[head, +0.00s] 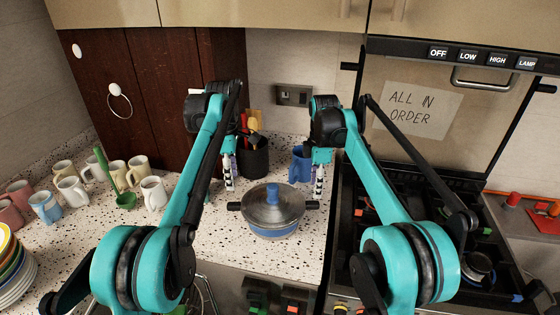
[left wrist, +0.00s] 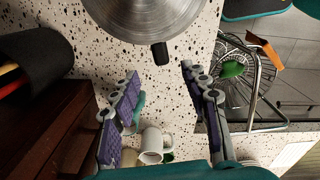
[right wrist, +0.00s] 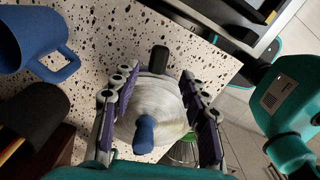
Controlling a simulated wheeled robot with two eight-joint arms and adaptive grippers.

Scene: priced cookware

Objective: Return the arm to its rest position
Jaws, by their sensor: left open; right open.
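A lidded pot (head: 275,220) with a blue knob and two dark side handles stands on the speckled counter. My left gripper (head: 229,178) is open and empty above the counter, near the pot's left handle (left wrist: 160,53). My right gripper (head: 320,180) is open near the pot's right handle (right wrist: 158,60). In the right wrist view the lid (right wrist: 152,100) shows between and beyond the open fingers (right wrist: 158,95), which are not closed on it. The head view does not make clear how far the right fingers are from the handle.
Several mugs (head: 153,194) and a green ladle (head: 125,200) stand at the left, with stacked plates (head: 12,270). A dark utensil holder (head: 254,160) and blue mug (head: 300,165) stand behind the pot. The stove (head: 440,190) is at the right. Cabinets (head: 250,12) hang overhead.

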